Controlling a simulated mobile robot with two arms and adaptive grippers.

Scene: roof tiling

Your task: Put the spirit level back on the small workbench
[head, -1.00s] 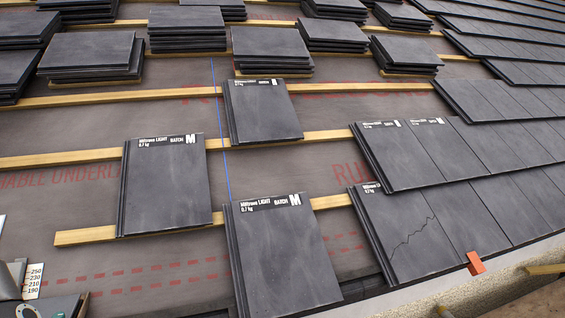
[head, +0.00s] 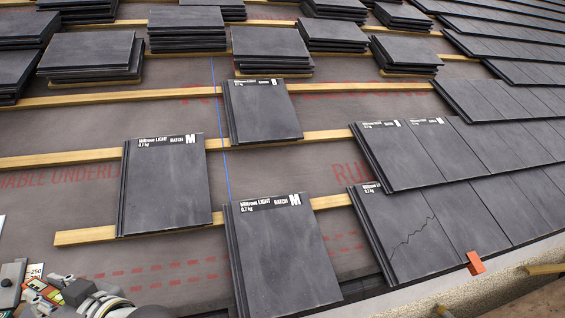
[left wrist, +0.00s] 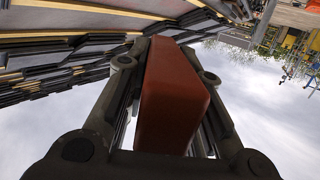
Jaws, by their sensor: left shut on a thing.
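My left gripper (head: 66,286) has come in at the lower left corner of the head view. It is shut on the spirit level, a narrow red bar with yellow and green parts (head: 42,291), only partly visible there. In the left wrist view the level (left wrist: 172,100) shows nearly end-on as a red-brown block between the two dark fingers, with sky behind it. My right gripper is in neither view. The small workbench cannot be made out clearly; a grey metal fitting (head: 12,272) and a white number scale (head: 36,269) show at the left edge.
Loose tiles marked M (head: 166,190) lie on the battens (head: 85,237) in the middle. Tile stacks (head: 90,55) stand farther up. Laid tiles cover the right side, one with a crack (head: 411,232). An orange clip (head: 475,263) sits at the eave. Bare underlay (head: 150,270) lies in front.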

